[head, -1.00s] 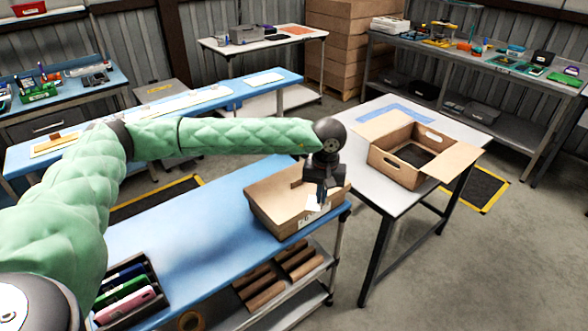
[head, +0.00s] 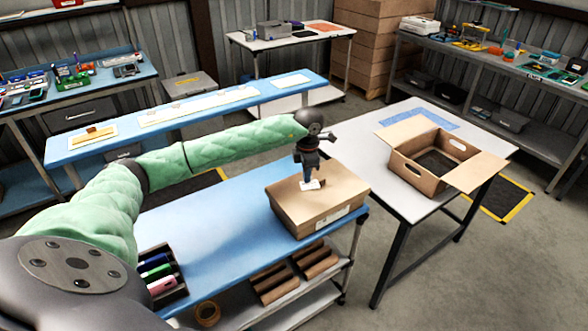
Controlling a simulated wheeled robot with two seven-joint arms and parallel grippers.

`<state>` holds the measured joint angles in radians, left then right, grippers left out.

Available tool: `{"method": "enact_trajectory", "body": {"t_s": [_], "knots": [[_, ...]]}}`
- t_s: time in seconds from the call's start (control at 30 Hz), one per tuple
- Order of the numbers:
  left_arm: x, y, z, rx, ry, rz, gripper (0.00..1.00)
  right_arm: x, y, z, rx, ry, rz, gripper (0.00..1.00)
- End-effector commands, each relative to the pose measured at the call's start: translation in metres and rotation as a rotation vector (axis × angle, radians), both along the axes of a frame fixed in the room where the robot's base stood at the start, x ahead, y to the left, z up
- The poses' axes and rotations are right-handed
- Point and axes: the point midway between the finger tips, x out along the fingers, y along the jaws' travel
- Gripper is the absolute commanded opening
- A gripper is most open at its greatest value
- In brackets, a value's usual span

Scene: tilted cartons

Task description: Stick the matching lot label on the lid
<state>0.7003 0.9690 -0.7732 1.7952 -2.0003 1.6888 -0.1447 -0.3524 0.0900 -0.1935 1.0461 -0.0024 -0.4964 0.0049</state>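A brown carton (head: 300,211) with a flat top stands at the right end of the near blue bench. A small white label (head: 338,215) shows on its front side; its print is too small to read. My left gripper (head: 309,182) points down over the middle of the lid (head: 335,190). A white label (head: 313,185) is at its fingertips, and the fingers look shut on it. The label is at or just above the lid; I cannot tell whether it touches. My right gripper is not in view.
An open carton (head: 404,172) with spread flaps stands on the grey table (head: 392,202) to the right. A dark rack (head: 178,295) of coloured items is at the near bench's front left. The blue bench top (head: 225,235) between is clear. Label strips (head: 205,103) lie on the far bench.

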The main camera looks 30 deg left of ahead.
Motion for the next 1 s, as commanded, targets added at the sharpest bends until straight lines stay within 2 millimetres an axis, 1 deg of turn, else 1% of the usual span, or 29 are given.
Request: {"method": "enact_trajectory", "body": {"t_s": [0.03,0.1,0.2,0.3,0.57,0.87,1.0], "knots": [[-0.002,0.012,-0.001,0.002,0.002,0.082,0.00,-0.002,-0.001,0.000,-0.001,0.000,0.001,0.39],[-0.004,0.024,-0.002,0.002,0.001,0.184,0.00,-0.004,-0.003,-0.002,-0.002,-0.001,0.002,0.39],[-0.006,0.037,-0.004,0.002,0.000,0.288,0.00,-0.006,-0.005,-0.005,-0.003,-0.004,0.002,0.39],[-0.006,0.043,-0.004,0.003,-0.002,0.345,0.00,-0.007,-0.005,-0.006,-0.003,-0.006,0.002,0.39],[-0.007,0.046,-0.011,0.003,-0.002,0.366,0.00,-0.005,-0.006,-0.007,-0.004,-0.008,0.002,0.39],[-0.007,0.045,-0.031,0.003,-0.002,0.363,0.00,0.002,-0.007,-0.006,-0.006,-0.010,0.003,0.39],[-0.007,0.045,-0.042,0.003,-0.002,0.363,0.00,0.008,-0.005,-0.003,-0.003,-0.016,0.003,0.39]]}}
